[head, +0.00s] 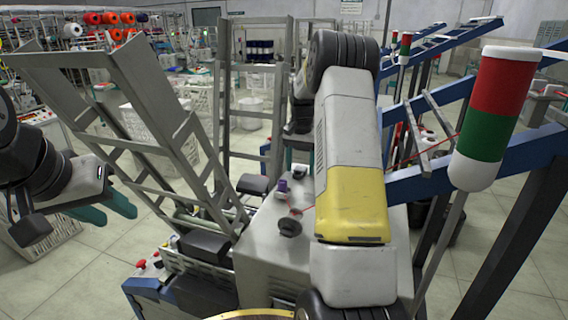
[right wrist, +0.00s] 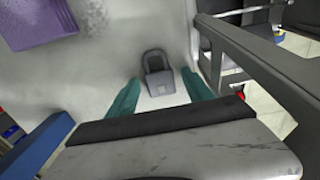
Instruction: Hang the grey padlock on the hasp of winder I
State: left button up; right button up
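A small dark grey padlock-shaped thing (right wrist: 158,84), with an arched top and a blocky body, shows in the right wrist view against a pale surface. My right gripper (right wrist: 160,92) is open, with its teal fingers apart on either side of it in the picture; I cannot tell whether they touch it. In the head view my own right arm hides that gripper. My left gripper (head: 104,208) is open and empty at the left, away from the machine. I cannot make out the hasp or a winder label.
A grey machine housing (head: 262,250) with a dark knob (head: 290,228) stands in the middle. A purple block (right wrist: 35,22) lies at the upper left of the wrist view. A tilted metal frame (head: 135,85) rises near my left gripper. A red-white-green signal light (head: 490,120) stands at right.

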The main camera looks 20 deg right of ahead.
aim_at(300, 168)
jog(key=shift+r, duration=0.1)
notch_tip(300, 168, up, 11)
jog(key=s+a+r+n+t, duration=0.2)
jog(key=s+a+r, duration=0.3)
jog(key=s+r, duration=0.25)
jog(key=s+a+n+t, duration=0.1)
jog(key=s+a, duration=0.3)
jog(key=s, duration=0.4)
jog(key=s+a+f+n+t+y, duration=0.1)
jog(key=s+a+n, duration=0.2)
jog(key=s, duration=0.6)
jog(key=s+a+f+n+t+y, duration=0.1)
jog(key=s+a+n+t, duration=0.1)
jog(key=s+a, duration=0.3)
jog(key=s, duration=0.4)
jog(key=shift+a, duration=0.3)
jog(key=shift+s+d+r, duration=0.1)
